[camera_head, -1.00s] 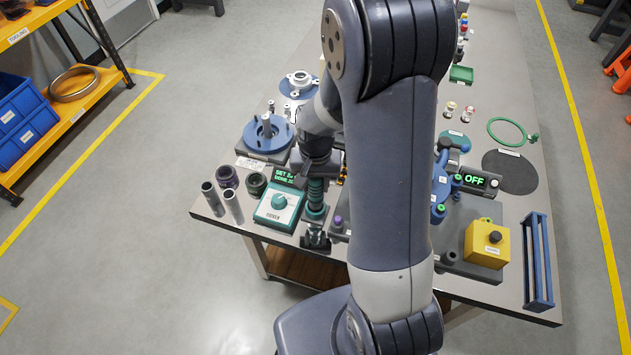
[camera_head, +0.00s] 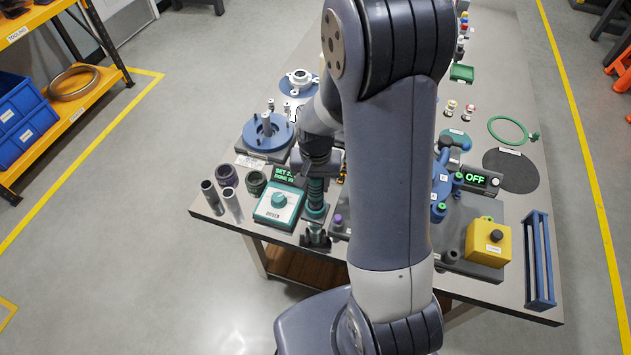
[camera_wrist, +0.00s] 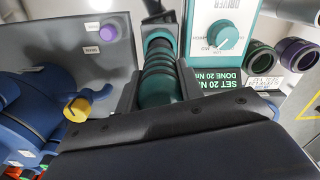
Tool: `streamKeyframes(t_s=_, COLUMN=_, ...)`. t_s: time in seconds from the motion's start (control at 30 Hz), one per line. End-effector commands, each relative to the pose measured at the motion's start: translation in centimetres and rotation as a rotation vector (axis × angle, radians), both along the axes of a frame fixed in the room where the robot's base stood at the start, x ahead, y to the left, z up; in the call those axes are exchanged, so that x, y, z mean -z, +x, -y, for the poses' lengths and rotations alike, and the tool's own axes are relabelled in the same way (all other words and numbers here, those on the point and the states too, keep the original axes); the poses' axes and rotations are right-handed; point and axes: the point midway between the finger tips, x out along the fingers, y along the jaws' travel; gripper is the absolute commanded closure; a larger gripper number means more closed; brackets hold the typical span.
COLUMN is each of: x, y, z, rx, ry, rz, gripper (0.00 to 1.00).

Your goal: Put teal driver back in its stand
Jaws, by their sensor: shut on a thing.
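The teal driver (camera_head: 316,190) is upright below my wrist in the head view, with a ribbed dark-and-teal grip. It also shows in the wrist view (camera_wrist: 160,82), between the fingers. My gripper (camera_wrist: 160,95) is shut on its grip; the arm hides part of this in the head view. The dark driver stand (camera_head: 316,239) is at the table's front edge, right of the teal controller box. The driver's lower end is at the stand; I cannot tell whether it is seated or just above it.
The teal controller box (camera_head: 278,206) with a knob stands close left of the driver. Its green display (camera_head: 289,176) is behind it. A purple-topped piece (camera_head: 338,221) is close right.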

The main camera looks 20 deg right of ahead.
Motion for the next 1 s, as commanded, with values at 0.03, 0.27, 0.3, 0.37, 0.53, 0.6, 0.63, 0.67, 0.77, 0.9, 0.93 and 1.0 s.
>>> streamKeyframes(t_s=0.03, x=0.0, y=0.0, z=0.0, rx=0.0, ry=0.001, rz=0.001, gripper=0.92)
streamKeyframes(t_s=0.27, x=0.1, y=0.1, z=0.0, rx=0.0, ry=0.0, rz=0.002, gripper=0.92)
streamKeyframes(t_s=0.3, x=0.1, y=0.1, z=0.0, rx=0.0, ry=0.0, rz=0.002, gripper=0.63)
streamKeyframes(t_s=0.37, x=0.1, y=0.0, z=0.0, rx=0.0, ry=0.001, rz=0.001, gripper=0.58)
streamKeyframes(t_s=0.53, x=0.1, y=0.0, z=0.0, rx=0.0, ry=0.0, rz=0.001, gripper=0.44)
streamKeyframes(t_s=0.6, x=0.1, y=0.0, z=0.0, rx=0.0, ry=0.0, rz=0.001, gripper=0.39)
streamKeyframes(t_s=0.63, x=0.1, y=0.0, z=0.0, rx=0.0, ry=0.0, rz=0.001, gripper=0.39)
streamKeyframes(t_s=0.67, x=0.1, y=0.0, z=0.0, rx=0.0, ry=0.0, rz=0.001, gripper=0.39)
streamKeyframes(t_s=0.77, x=0.2, y=0.0, z=0.0, rx=0.0, ry=0.0, rz=-0.001, gripper=0.39)
streamKeyframes(t_s=0.9, x=-0.3, y=0.0, z=0.0, rx=0.0, ry=0.0, rz=0.0, gripper=0.39)
streamKeyframes(t_s=0.93, x=-0.5, y=0.0, z=0.0, rx=0.0, ry=0.0, rz=0.0, gripper=0.39)
streamKeyframes(t_s=1.0, x=-1.2, y=0.0, z=0.0, rx=0.0, ry=0.0, rz=0.001, gripper=0.39)
